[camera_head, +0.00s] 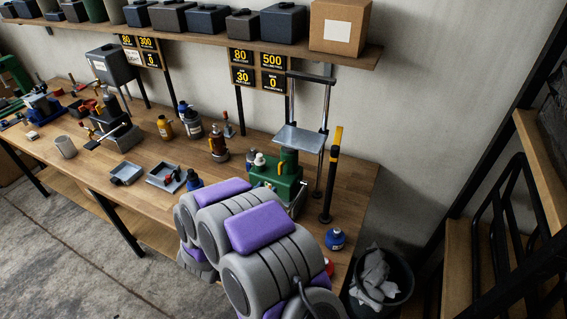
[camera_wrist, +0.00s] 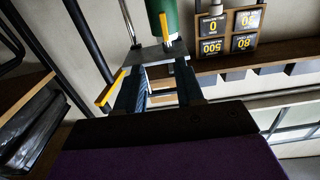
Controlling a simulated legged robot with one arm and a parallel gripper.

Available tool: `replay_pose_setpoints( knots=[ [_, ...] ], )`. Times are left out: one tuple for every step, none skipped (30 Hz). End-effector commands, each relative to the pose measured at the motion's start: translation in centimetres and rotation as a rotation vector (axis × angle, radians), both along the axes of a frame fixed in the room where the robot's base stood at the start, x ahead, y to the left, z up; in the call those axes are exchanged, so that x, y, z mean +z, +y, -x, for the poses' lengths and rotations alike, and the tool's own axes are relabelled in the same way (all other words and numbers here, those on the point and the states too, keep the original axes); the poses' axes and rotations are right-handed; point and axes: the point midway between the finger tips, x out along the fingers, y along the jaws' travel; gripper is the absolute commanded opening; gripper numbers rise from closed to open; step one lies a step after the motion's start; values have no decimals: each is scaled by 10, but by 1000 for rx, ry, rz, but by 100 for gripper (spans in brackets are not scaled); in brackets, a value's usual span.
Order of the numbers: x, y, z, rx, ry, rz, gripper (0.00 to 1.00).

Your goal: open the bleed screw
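A green hydraulic jack (camera_head: 277,180) stands on the workbench under a grey plate (camera_head: 299,139) held between two upright rods. I cannot make out its bleed screw in either view. My arm hides part of the jack's front and lower side in the head view. In the wrist view, the picture is upside down and a green cylinder (camera_wrist: 157,12) shows beyond the grey plate (camera_wrist: 152,54). My gripper (camera_wrist: 158,80) is open there, its two dark fingers apart with nothing seen held between them. My gripper is not visible in the head view.
A yellow-topped upright lever (camera_head: 333,165) stands right of the jack. A blue-capped bottle (camera_head: 336,239) is near the bench edge (camera_head: 365,185), above a dark bin (camera_head: 388,290) with crumpled paper. Bottles, trays (camera_head: 166,177) and tools fill the bench's left. A shelf (camera_head: 200,34) hangs above.

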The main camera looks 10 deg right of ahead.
Motion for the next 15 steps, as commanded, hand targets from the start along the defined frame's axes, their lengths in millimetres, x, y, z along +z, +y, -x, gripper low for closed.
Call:
replay_pose_setpoints(
  knots=[
    [0, -5, -8, -5, -2, 2, 37],
    [-1, -7, -13, -4, -2, 3, 37],
    [-1, -11, -19, -3, 0, 3, 37],
    [-1, -13, -23, -2, 0, 2, 37],
    [-1, -18, -27, -3, 0, 1, 37],
    [-1, -23, -33, -3, -1, 1, 37],
    [-1, -28, -37, -5, -1, 0, 37],
    [0, -32, -42, -3, -1, 0, 37],
    [0, -37, -47, -2, -1, -1, 37],
    [-1, -43, -52, -4, 0, -4, 37],
    [-1, -48, -57, -4, 1, -7, 37],
    [-1, -55, -63, -4, 1, -9, 37],
    [0, -59, -68, -3, -1, -9, 37],
    [0, -63, -72, -4, -2, -10, 37],
    [1, -69, -78, -5, -4, -11, 37]
  ],
)
